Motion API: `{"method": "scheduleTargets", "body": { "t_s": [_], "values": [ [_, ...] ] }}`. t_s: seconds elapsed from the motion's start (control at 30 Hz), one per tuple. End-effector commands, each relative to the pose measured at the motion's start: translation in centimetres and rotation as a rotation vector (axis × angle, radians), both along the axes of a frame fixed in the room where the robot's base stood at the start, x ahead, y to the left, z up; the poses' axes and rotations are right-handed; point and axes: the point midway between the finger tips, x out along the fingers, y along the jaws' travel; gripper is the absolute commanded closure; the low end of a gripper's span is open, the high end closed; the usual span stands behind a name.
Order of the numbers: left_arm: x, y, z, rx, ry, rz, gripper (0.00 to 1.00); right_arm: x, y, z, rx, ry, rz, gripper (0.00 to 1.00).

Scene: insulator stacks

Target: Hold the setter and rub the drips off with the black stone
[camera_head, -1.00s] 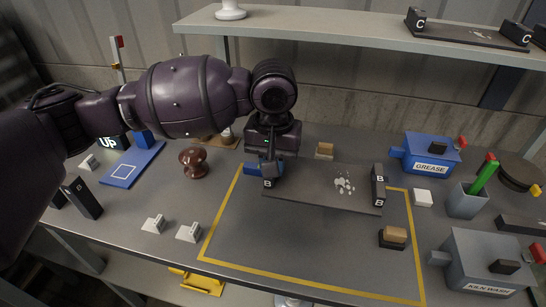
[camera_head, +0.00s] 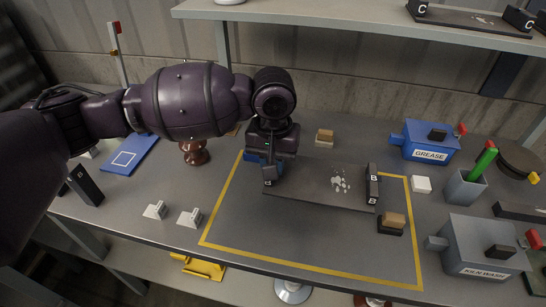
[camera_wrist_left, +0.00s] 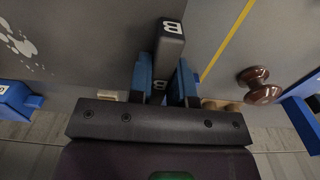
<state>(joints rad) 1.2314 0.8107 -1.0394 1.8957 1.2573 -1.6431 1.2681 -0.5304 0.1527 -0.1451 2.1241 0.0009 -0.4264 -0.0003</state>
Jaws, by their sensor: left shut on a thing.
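The setter (camera_head: 312,192) is a dark flat plate with a black end block marked B at each end. Pale drips (camera_head: 340,180) lie on its right half and show in the left wrist view (camera_wrist_left: 18,42). My left gripper (camera_head: 268,168) is shut on the setter's left end block, with its blue fingers on either side of the block (camera_wrist_left: 168,42) in the wrist view. I cannot tell whether the plate touches the table. A black stone with a tan top (camera_head: 391,222) sits at the front right of the setter. My right gripper is not in view.
Yellow tape (camera_head: 310,271) outlines the work area; its front part is clear. A tan and white block (camera_head: 325,138) lies behind the setter. A shelf (camera_head: 340,22) hangs above.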

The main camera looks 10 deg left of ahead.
Motion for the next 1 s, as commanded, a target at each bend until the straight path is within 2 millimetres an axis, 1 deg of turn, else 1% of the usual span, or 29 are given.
{"method": "scheduleTargets", "body": {
  "t_s": [0.43,1.0],
  "values": [
    [0.0,-0.1,-1.6,-0.002,-0.002,-0.002,1.0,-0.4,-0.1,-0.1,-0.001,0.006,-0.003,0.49],
    [0.0,-0.1,-3.8,-0.002,-0.001,-0.001,1.0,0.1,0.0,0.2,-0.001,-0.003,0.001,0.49]
  ]
}}
